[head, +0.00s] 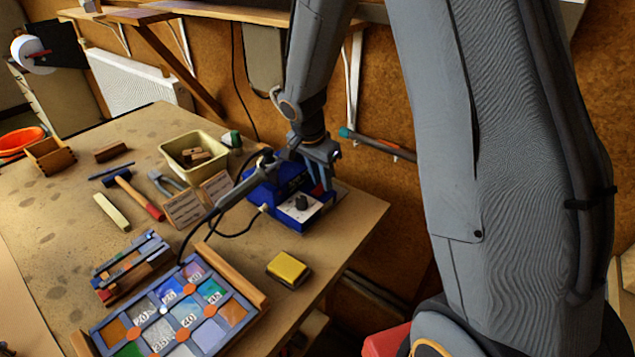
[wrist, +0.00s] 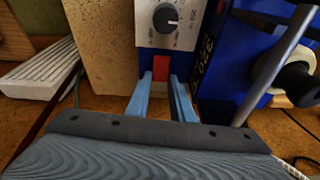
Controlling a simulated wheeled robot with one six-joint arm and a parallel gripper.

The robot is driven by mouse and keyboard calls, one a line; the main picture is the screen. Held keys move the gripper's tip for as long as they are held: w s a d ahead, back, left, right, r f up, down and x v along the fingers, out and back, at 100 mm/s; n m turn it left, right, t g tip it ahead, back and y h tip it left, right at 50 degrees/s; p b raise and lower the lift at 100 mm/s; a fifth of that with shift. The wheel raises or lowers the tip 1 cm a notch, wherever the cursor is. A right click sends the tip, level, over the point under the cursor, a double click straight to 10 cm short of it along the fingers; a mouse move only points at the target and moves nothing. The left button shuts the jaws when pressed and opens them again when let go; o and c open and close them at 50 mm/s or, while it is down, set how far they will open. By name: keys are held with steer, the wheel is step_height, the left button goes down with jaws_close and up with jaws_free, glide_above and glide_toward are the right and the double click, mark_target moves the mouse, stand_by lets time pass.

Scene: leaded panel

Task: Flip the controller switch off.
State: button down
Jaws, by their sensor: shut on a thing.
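The blue controller (head: 262,192) stands near the table's right corner, with a white dial face and a black knob (head: 301,203). In the wrist view its pale face (wrist: 180,33) and knob (wrist: 165,17) show at the top. The red switch (wrist: 160,69) is just below that face. My gripper (wrist: 162,82) has its two blue-grey fingers on either side of the switch and is shut on it. In the head view my gripper (head: 325,178) is at the controller's back right side.
A soldering iron (head: 236,191) with a dark cable is left of the controller. A yellow sponge block (head: 289,269) and the leaded panel (head: 180,308) lie in front. A cream bin (head: 168,147) stands behind left. The cork wall (head: 262,112) is close behind.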

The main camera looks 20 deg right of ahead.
mark_target(317, 192)
steer(key=shift+s, duration=0.15)
steer(key=c, duration=1.6)
jaws_free()
steer(key=shift+d, duration=0.1)
steer(key=shift+o, duration=0.3)
steer(key=shift+a+r, duration=0.2)
steer(key=shift+r, duration=0.45)
steer(key=b+v, duration=0.2)
steer(key=v, duration=0.4)
steer(key=shift+r, duration=0.2)
steer(key=shift+s+a, duration=0.1)
steer(key=s+f+n+b, duration=0.1)
steer(key=s+f+n, duration=0.1)
steer(key=s+n, duration=0.2)
steer(key=s+f+n+y+b, duration=0.1)
steer(key=s+f+n+b, duration=0.1)
steer(key=s+n, duration=0.2)
steer(key=s+f+n+y+b, duration=0.1)
steer(key=s+f+n, duration=0.1)
steer(key=s, duration=0.6)
steer(key=shift+s+d+f+n, duration=0.2)
steer(key=shift+f+n, duration=0.15)
steer(key=shift+n, duration=0.55)
